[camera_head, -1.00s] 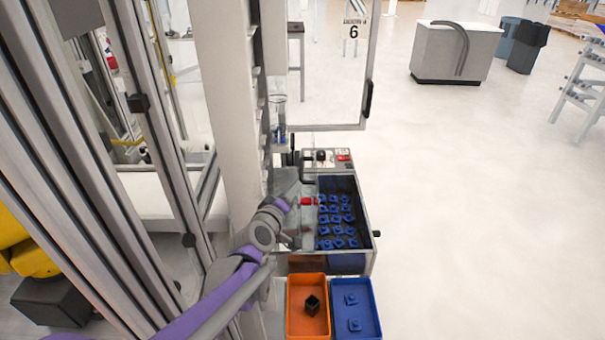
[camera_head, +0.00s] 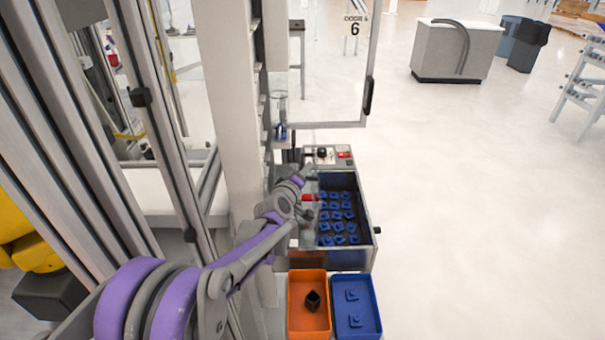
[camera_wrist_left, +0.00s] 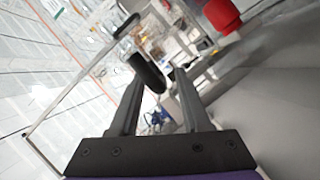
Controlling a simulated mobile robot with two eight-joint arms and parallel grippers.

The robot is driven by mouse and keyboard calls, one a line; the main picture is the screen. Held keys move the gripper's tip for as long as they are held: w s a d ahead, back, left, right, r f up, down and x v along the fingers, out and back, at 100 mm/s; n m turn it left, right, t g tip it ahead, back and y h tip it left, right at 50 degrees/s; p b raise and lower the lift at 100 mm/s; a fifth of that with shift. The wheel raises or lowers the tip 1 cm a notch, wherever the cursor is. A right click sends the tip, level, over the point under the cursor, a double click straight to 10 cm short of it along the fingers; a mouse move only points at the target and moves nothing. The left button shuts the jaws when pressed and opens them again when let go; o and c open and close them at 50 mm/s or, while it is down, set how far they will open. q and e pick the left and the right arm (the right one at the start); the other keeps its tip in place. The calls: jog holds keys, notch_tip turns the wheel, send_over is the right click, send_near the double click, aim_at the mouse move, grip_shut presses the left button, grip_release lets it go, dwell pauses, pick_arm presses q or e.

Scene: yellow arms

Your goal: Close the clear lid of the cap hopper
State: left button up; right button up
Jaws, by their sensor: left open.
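The cap hopper (camera_head: 374,215) is an open-topped grey bin with several blue caps inside. The clear lid (camera_head: 309,228) is faint; it seems to stand raised along the hopper's left side, partly behind my arm. My left gripper (camera_head: 309,172) is at the hopper's upper left, by a red part (camera_head: 310,198). In the left wrist view the left gripper (camera_wrist_left: 160,76) has its fingers apart. A dark rounded piece (camera_wrist_left: 148,72) shows by one fingertip; I cannot tell whether it touches. A red cylinder (camera_wrist_left: 222,14) is beyond. My right gripper is not in view.
An orange tray (camera_head: 293,330) with a black piece and a blue tray (camera_head: 372,322) with blue pieces stand in front of the hopper. A control panel (camera_head: 328,154) is behind it. A machine post (camera_head: 228,120) rises at left.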

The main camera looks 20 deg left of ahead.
pick_arm(q)
jog(key=shift+c, duration=0.2)
grip_shut()
dwell(1.1)
